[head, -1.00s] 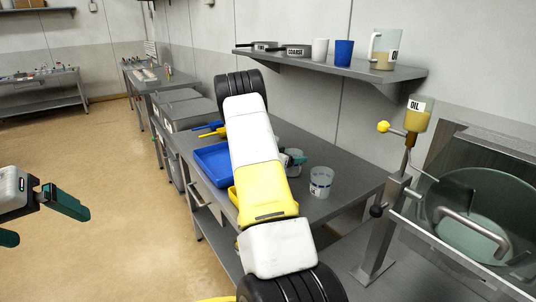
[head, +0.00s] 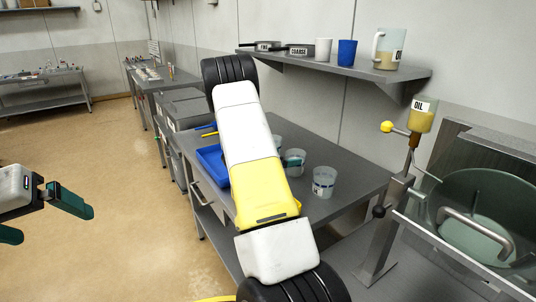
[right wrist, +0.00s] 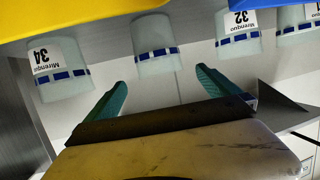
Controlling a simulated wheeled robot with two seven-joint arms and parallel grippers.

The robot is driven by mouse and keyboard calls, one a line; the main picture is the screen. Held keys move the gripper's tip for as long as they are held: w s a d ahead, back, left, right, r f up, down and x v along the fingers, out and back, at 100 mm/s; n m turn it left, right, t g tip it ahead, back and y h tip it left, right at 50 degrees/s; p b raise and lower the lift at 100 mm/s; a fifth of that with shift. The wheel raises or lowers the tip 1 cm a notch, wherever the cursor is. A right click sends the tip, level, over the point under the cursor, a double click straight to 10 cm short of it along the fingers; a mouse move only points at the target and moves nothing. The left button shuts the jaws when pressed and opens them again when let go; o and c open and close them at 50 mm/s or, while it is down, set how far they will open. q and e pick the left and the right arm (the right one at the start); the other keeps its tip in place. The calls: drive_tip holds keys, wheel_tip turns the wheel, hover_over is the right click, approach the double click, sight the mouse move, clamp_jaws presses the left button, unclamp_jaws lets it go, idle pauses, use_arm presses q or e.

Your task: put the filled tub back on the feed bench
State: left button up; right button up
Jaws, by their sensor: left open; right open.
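Several translucent tubs with blue bands stand on the grey bench (head: 345,182); a front tub (head: 323,183) shows clear of my arm, with another (head: 276,143) behind. I cannot tell which tub is filled. In the right wrist view, where things appear upside down, an unlabelled-looking tub (right wrist: 155,45) lies beyond and between the fingers of my open, empty right gripper (right wrist: 163,90). Tubs marked 34 (right wrist: 62,75) and 32 (right wrist: 238,35) stand either side. In the head view my right arm mostly hides that gripper. My left gripper (head: 42,217) is open and empty over the floor.
A blue tray (head: 210,160) lies at the bench's left edge; a yellow edge (right wrist: 60,15) crosses the wrist view. A wall shelf (head: 340,66) holds pans, cups and a jug. An oil cup (head: 422,115) and a hooded glass-fronted machine (head: 470,215) stand at right.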

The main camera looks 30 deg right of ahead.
drive_tip(key=w+a+r+n+t+y, duration=0.35)
drive_tip(key=a+r+t+y, duration=0.2)
drive_tip(key=a+r, duration=0.6)
drive_tip(key=s+a+r+n+t+y, duration=0.15)
drive_tip(key=a+r+y, duration=0.25)
drive_tip(key=a, duration=0.4)
drive_tip(key=s+a+r+n+t+y, duration=0.1)
drive_tip(key=s+a+r+n+y, duration=0.2)
drive_tip(key=a, duration=0.4)
drive_tip(key=s+a+r+n+g+y, duration=0.4)
drive_tip(key=s+a, duration=0.5)
drive_tip(key=s, duration=0.6)
drive_tip(key=s+f+n+g, duration=0.1)
drive_tip(key=s+f+n, duration=0.1)
drive_tip(key=s, duration=1.4)
drive_tip(key=shift+d+n+g, duration=0.2)
drive_tip(key=shift+n+g, duration=0.2)
drive_tip(key=shift+n, duration=0.3)
